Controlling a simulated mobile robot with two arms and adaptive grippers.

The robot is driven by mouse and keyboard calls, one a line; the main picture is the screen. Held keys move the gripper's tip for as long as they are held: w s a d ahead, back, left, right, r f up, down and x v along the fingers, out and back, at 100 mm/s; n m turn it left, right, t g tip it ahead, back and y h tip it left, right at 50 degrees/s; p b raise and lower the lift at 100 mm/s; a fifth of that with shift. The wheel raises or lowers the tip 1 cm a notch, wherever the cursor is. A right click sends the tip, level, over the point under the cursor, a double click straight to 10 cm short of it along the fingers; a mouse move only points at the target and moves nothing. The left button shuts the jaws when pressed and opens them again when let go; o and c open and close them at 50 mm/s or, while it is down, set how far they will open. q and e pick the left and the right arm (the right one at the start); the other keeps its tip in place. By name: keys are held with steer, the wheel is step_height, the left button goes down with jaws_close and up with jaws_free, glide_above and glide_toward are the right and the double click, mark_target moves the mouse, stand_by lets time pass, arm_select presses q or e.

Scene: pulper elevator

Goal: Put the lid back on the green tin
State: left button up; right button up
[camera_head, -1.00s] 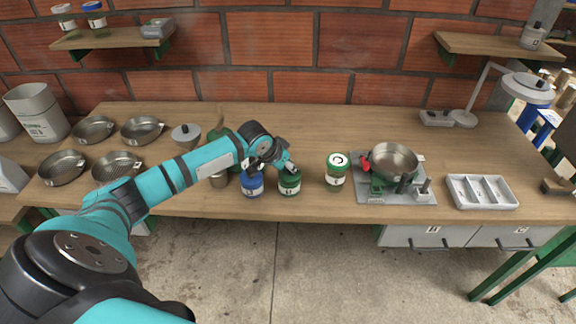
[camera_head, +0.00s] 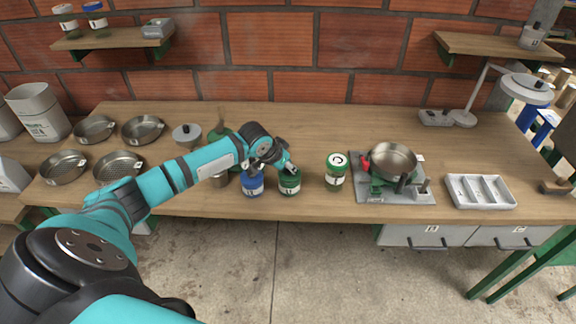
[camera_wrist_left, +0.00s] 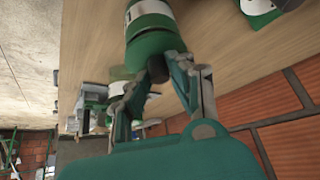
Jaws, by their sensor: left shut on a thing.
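The green tin (camera_head: 289,185) stands upright near the table's front edge, just right of a blue tin (camera_head: 252,186). My left gripper (camera_head: 288,168) is directly above the green tin. In the left wrist view the green lid (camera_wrist_left: 152,46) lies at the tin's top, and the white-banded tin body (camera_wrist_left: 149,8) shows beyond it. My left gripper (camera_wrist_left: 160,85) is shut on the lid's dark knob (camera_wrist_left: 158,68). My right gripper is not in view.
Another green tin (camera_head: 336,170) with a white-marked top stands to the right. Beyond it are a grey plate with a metal pan (camera_head: 392,160) and a divided white tray (camera_head: 480,191). Several round pans stand at the left. The table behind the tins is mostly clear.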

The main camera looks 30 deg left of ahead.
arm_select(q)
steer(key=shift+p, duration=0.45)
stand_by(0.3)
stand_by(0.6)
steer(key=shift+f+p, duration=0.15)
steer(key=shift+p, duration=0.15)
steer(key=shift+p, duration=0.35)
stand_by(0.7)
steer(key=o, duration=1)
steer(key=o, duration=0.5)
steer(key=shift+c, duration=0.2)
